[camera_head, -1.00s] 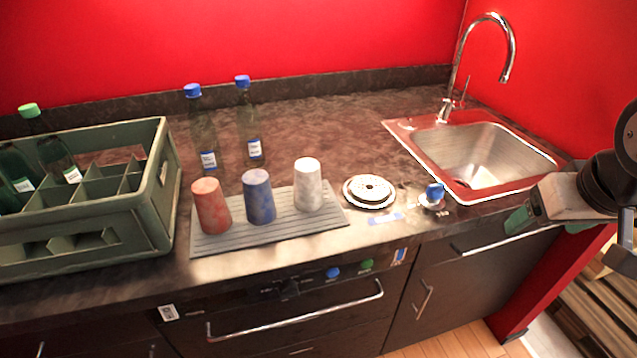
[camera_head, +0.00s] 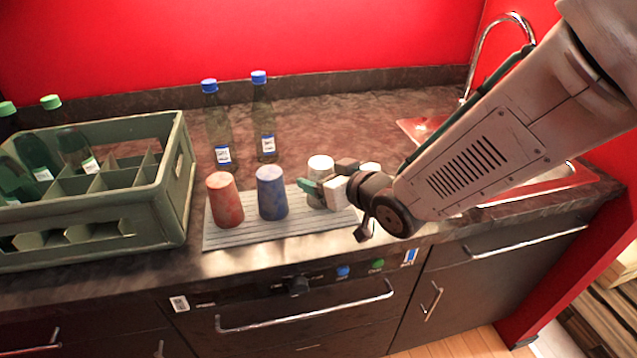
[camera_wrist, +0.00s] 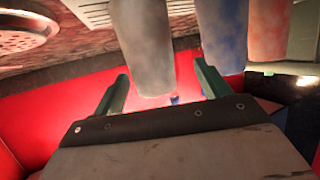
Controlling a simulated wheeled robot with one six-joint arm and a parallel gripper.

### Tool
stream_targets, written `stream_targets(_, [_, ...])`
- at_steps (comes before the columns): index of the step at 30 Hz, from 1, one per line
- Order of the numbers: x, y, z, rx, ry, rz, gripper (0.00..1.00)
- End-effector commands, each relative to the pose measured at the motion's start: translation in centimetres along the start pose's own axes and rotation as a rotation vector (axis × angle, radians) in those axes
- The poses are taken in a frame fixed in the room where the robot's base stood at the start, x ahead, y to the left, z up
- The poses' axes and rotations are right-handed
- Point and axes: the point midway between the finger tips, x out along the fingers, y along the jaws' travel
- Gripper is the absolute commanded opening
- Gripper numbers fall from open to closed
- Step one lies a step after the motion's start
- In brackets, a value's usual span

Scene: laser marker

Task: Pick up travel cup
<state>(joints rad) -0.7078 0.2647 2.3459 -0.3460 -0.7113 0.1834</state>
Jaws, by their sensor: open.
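Three upside-down-looking tapered cups stand in a row on a grey ribbed mat (camera_head: 250,236): a red cup (camera_head: 225,203), a blue cup (camera_head: 271,194) and a white-grey cup (camera_head: 320,164). I cannot tell by looks which is called the travel cup. My gripper (camera_head: 328,180) is open at the white-grey cup and partly hides it in the head view. In the wrist view the white-grey cup (camera_wrist: 143,45) shows between the two green fingers (camera_wrist: 162,75), with a gap on both sides. The blue cup (camera_wrist: 221,30) and red cup (camera_wrist: 268,28) are beside it.
A green crate (camera_head: 180,185) with bottles stands at the left. Two blue-capped bottles (camera_head: 217,130) (camera_head: 264,120) stand behind the cups. My arm covers much of the sink (camera_head: 540,188) at the right.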

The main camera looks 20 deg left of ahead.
Motion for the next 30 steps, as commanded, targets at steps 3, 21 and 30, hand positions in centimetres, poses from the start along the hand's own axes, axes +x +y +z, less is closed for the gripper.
stream_targets(3, [1.8,0.5,0.1,0.001,-0.002,0.001,0.76])
stream_targets(21, [4.7,0.8,0.1,0.001,0.0,0.003,0.45])
stream_targets(30, [4.7,0.7,0.1,0.001,0.0,0.002,0.24])
